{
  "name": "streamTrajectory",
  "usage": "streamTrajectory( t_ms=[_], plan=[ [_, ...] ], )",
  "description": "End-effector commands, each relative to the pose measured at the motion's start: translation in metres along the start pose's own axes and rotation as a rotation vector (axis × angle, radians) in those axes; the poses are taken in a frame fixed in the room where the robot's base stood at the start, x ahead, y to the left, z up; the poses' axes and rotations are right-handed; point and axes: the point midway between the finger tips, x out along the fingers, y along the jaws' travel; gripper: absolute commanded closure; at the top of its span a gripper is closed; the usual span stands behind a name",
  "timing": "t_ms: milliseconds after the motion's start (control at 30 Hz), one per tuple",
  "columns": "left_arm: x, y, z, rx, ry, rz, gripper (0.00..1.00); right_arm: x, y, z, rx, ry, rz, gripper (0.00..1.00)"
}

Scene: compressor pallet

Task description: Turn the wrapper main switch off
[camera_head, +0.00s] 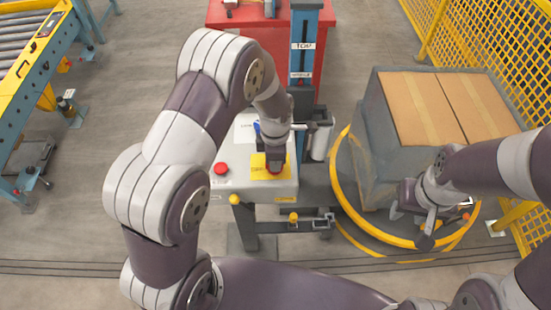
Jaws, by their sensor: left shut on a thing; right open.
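The wrapper's control box has a pale top panel (232,158). On it is a yellow plate (258,172) that carries the main switch, of which a little red (274,171) shows under my fingers. My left gripper (274,163) reaches down onto the plate and is shut on the switch. The fingers hide most of the switch, so I cannot tell which way it is turned. My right gripper (427,222) is open and empty, above the yellow turntable ring at the right.
A red push button (221,168) sits left of the yellow plate. Behind the panel stands the blue wrapper mast (303,60) with a film roll (321,138). A wrapped pallet of boxes (425,110) stands on the turntable ring (347,200). Yellow fencing (480,45) is at right, a conveyor (30,65) at left.

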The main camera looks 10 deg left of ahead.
Motion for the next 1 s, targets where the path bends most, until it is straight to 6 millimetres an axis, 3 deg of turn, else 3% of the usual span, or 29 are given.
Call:
streamTrajectory(
  t_ms=[533,567,600,633,900,1000],
  plan=[
    [-0.0042,0.0041,0.0015,-0.024,-0.006,0.012,1.0,-0.0007,0.0,-0.0001,0.0,0.0,0.0,0.57],
    [-0.0042,0.0042,0.0015,-0.024,-0.006,0.012,0.78,-0.0007,0.0,-0.0001,0.0,0.0,0.0,0.57],
    [-0.004,0.004,0.0015,-0.023,-0.006,0.012,0.65,-0.0008,0.0,-0.0001,0.0,0.0,0.0,0.57],
    [-0.0038,0.0037,0.0013,-0.023,-0.005,0.011,0.58,-0.0007,0.0,-0.0001,0.0,0.0,0.0,0.57],
    [-0.0021,0.0017,0.0006,-0.022,-0.002,0.005,0.58,0.0001,0.0,0.0,0.0,0.0,0.0,0.57],
    [-0.0099,0.0022,0.0009,-0.022,-0.003,0.007,0.58,0.0038,0.0,0.0004,0.0,0.0,0.0,0.57]
  ],
)
